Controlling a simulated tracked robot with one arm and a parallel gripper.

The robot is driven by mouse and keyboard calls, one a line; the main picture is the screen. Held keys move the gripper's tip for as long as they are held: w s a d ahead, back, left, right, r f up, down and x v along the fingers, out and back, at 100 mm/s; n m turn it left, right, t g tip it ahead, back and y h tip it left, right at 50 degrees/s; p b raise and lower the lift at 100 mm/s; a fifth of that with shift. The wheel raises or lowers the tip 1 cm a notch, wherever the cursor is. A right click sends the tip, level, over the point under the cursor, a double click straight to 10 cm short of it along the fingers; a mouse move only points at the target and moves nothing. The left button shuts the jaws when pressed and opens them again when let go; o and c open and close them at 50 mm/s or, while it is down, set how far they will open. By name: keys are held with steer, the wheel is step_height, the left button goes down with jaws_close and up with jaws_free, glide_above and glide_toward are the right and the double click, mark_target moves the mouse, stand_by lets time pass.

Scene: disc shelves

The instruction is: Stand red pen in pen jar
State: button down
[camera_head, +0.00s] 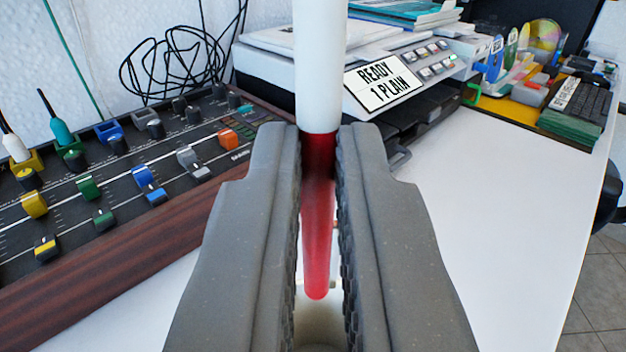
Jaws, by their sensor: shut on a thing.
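The red pen (318,225) stands near upright between the jaws of my gripper (320,145). Its upper part is white and runs out of the top of the picture; its lower part is red with a rounded end. My gripper is shut on it around the red part, just below the white. A pale, rounded shape (322,332) shows low between the fingers, under the pen's end. It is mostly hidden, and I cannot tell whether it is the pen jar. No other pen jar is in view.
A mixing console (130,165) with coloured knobs lies at left, with black cable behind it. A printer (400,75) reading "READY 1 PLAIN" stands at the back. Coloured discs and small items crowd the back right. The white table (500,220) is clear at right, up to its edge.

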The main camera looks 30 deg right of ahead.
steer(key=shift+f+b, duration=0.85)
steer(key=shift+f, duration=0.5)
step_height(320, 180, down, 8)
steer(key=b, duration=0.2)
steer(key=shift+r+b, duration=0.25)
steer(key=shift+b, duration=0.05)
steer(key=c, duration=1.5)
jaws_free()
steer(key=shift+o, duration=0.2)
steer(key=p+v, duration=0.2)
steer(key=v, duration=1.1)
steer(key=shift+s+a+p, duration=0.2)
steer(key=shift+s+p, duration=0.1)
steer(key=shift+p, duration=0.05)
